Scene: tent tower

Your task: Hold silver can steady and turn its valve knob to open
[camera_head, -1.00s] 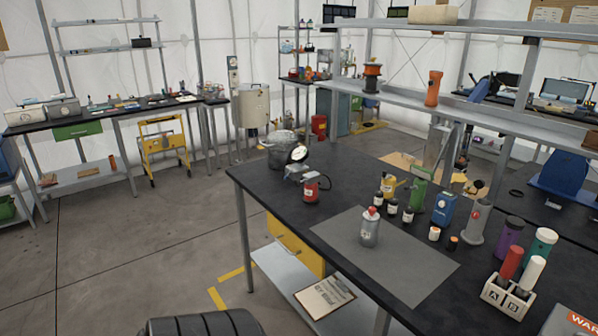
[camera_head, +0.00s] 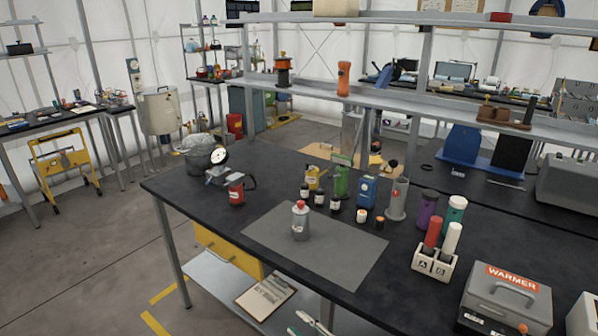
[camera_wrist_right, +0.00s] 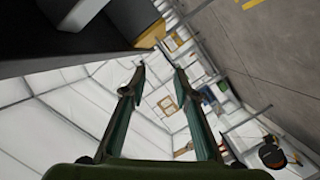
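The silver can (camera_head: 300,224) stands upright on the grey mat (camera_head: 345,247) in the head view. Its red valve knob (camera_head: 300,204) sits on top. Nothing touches the can. My right gripper (camera_head: 312,325) shows only in part at the bottom edge of the head view, in front of the table and well short of the can. In the right wrist view my right gripper (camera_wrist_right: 160,71) has its two fingers apart with nothing between them. The can is not visible in that view. My left gripper is in neither view.
Several small bottles, a green device (camera_head: 341,180) and a blue box (camera_head: 367,192) stand behind the can. The mat around the can is clear.

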